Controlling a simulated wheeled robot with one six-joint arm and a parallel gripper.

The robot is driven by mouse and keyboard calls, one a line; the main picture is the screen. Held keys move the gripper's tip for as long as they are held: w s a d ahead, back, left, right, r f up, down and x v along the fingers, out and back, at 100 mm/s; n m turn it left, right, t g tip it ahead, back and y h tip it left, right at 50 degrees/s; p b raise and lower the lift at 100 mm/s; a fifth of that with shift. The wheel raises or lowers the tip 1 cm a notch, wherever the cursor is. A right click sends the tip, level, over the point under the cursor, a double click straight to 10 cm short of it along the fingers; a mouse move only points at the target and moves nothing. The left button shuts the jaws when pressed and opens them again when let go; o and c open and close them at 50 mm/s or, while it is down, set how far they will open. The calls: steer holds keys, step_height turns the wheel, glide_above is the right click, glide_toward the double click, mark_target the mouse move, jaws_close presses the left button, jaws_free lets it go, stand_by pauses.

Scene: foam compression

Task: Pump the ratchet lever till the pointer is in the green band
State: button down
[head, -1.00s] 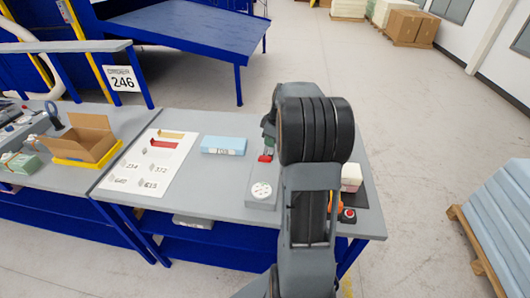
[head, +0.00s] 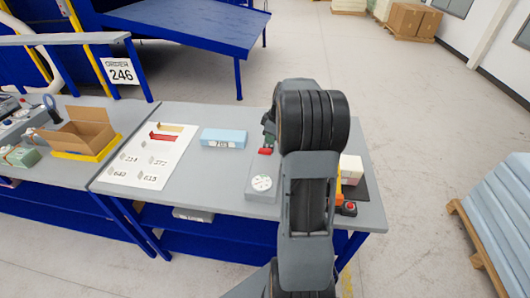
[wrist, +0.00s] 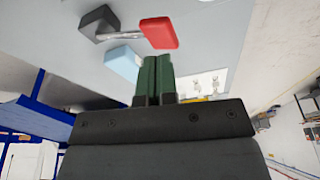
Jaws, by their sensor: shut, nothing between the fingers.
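The ratchet lever ends in a red grip (head: 266,150), above a grey unit with a round white dial (head: 262,183) on the table. The dial's pointer and bands are too small to read. In the wrist view the red grip (wrist: 160,33) sits on a silver rod from a dark block (wrist: 97,22). My gripper (wrist: 153,62) has green fingers pressed together with nothing between them. Their tips appear just below the red grip in that view; contact cannot be told. In the head view my arm hides much of the gripper.
A light blue block (head: 223,138) lies left of the lever on the grey table (head: 215,180). A white printed sheet (head: 128,168) and an open cardboard box (head: 88,129) are farther left. A white block (head: 351,168) and a red button (head: 349,208) are right of my arm.

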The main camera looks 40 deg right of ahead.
mark_target(269, 151)
steer(key=shift+b+x, duration=0.75)
steer(key=shift+x, duration=1.3)
steer(key=b+x, duration=0.2)
steer(key=x, duration=0.1)
steer(key=s+b+x, duration=0.1)
steer(key=b, duration=0.1)
steer(key=shift+w+d+f, duration=0.15)
steer(key=shift+d+f, duration=0.1)
steer(key=shift+f, duration=0.1)
steer(key=shift+r, duration=0.1)
steer(key=shift+s+d+r+b, duration=0.15)
steer(key=shift+s+d+r, duration=0.1)
steer(key=shift+s+d, duration=0.3)
steer(key=shift+s+d+r+b, duration=0.15)
steer(key=shift+s+d+r, duration=0.15)
steer(key=shift+s, duration=0.45)
